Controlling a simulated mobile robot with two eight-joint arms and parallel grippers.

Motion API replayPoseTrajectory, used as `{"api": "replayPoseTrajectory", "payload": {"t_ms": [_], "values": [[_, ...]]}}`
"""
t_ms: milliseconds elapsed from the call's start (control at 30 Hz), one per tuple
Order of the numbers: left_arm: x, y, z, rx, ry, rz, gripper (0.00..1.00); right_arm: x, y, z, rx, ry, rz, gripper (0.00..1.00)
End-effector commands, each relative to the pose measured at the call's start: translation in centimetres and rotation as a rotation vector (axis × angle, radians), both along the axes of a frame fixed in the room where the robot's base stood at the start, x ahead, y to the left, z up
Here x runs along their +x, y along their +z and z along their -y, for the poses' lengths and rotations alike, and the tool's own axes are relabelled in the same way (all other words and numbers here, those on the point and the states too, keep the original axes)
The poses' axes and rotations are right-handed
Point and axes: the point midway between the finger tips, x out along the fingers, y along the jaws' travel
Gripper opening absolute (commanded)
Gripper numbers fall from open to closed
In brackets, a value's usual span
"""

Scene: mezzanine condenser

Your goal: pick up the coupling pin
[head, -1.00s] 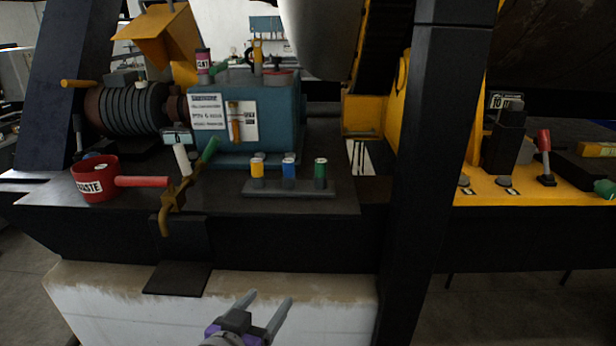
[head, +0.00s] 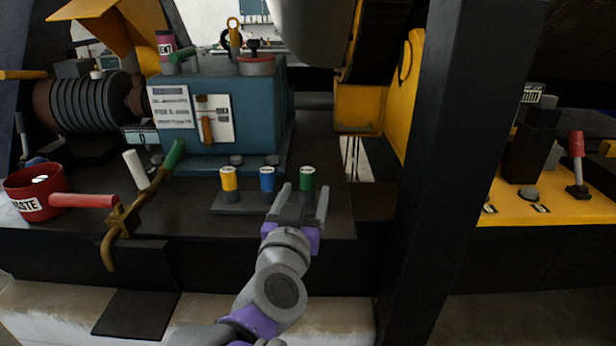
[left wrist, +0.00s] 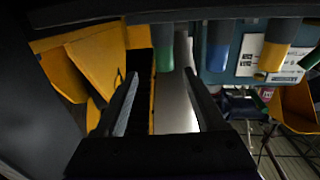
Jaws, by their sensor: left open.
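No label marks the coupling pin, and I cannot tell for sure which thing it is. A yellow pin-like piece with a ring top (head: 234,38) stands upright at the back of the teal box (head: 225,95). A yellow cylinder (head: 229,179), a blue cylinder (head: 267,179) and a green cylinder (head: 307,178) stand upright in a dark rack (head: 238,209) in front of the box. My left gripper (head: 305,187) is open and empty, just in front of the green cylinder. In the left wrist view, the green cylinder (left wrist: 163,50) shows beyond the open fingers. My right gripper is out of view.
A red waste cup (head: 28,194) with a long handle stands at left, beside a brass lever (head: 135,208) with a green grip. A black post (head: 465,170) rises right of my left gripper. The dark bench top is bare between the rack and the post.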

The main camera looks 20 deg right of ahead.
Motion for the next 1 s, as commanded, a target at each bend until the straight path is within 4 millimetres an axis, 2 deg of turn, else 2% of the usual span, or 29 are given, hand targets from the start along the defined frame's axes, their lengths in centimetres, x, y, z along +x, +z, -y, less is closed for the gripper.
{"api": "replayPoseTrajectory", "payload": {"t_ms": [100,267,533,867,1000], "values": [[1.3,0.0,0.5,0.000,0.001,0.000,0.72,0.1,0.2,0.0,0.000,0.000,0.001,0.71],[2.2,0.0,0.8,0.001,0.002,0.000,0.72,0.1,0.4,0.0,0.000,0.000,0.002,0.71],[5.9,-0.2,2.0,0.000,0.001,0.001,0.72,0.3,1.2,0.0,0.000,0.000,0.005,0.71],[6.6,-0.3,2.3,0.000,0.000,0.000,0.72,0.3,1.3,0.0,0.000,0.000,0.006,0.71],[6.5,-0.3,2.3,0.000,0.000,0.000,0.50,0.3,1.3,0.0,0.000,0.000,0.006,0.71]]}}
